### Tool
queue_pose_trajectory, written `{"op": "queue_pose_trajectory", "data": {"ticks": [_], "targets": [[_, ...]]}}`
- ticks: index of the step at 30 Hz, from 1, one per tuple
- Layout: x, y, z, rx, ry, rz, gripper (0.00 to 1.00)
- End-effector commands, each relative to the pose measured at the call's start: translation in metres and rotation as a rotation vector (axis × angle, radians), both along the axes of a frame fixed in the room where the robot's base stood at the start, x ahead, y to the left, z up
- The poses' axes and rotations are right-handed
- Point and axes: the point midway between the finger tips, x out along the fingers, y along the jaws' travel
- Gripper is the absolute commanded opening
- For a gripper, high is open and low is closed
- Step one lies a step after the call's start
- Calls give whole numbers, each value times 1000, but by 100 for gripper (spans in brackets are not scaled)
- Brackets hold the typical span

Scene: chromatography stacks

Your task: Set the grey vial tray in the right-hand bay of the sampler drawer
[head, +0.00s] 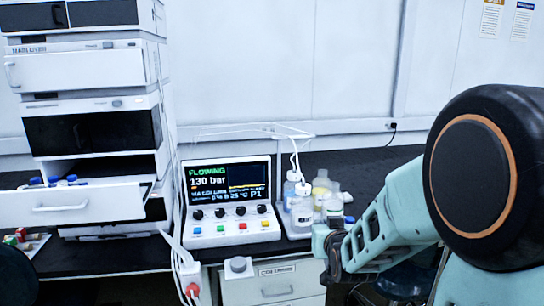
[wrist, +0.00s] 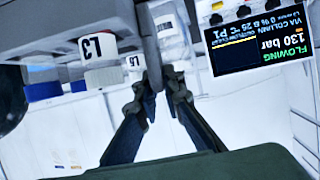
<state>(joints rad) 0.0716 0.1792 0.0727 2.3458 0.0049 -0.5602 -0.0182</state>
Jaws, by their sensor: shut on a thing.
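The sampler drawer (head: 85,206) is pulled out of the instrument stack at the left in the head view. Blue-capped vials (head: 72,179) show inside, mostly at its left and middle; the bay floors are hidden behind the drawer front. My gripper (head: 330,245) is low right of centre, well away from the drawer, partly hidden by my arm. In the wrist view my gripper (wrist: 155,85) has its fingers closed together on a grey part, seemingly the grey vial tray (wrist: 62,20). Blue and white pieces show beside it. Most of the tray is out of frame or hidden.
The control unit (head: 230,215), its screen lit, stands between the stack and my gripper. Several bottles (head: 302,215) with tubing stand right of it, close to my gripper. A drawer cabinet (head: 275,288) is below.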

Motion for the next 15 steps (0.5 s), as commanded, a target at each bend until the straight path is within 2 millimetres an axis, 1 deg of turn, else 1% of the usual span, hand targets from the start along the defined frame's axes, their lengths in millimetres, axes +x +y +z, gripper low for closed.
{"op": "queue_pose_trajectory", "data": {"ticks": [1, 2, 3, 8, 13, 15], "targets": [[-4, 1, -2, 0, -5, -4, 0], [-2, 0, 6, 0, -7, -4, 0], [-2, 0, 9, 0, -7, -4, 0], [-2, 0, 18, 1, -5, -4, 0], [-2, 0, 36, 0, -5, -3, 0], [-2, 1, 47, 0, -5, -2, 0]]}}
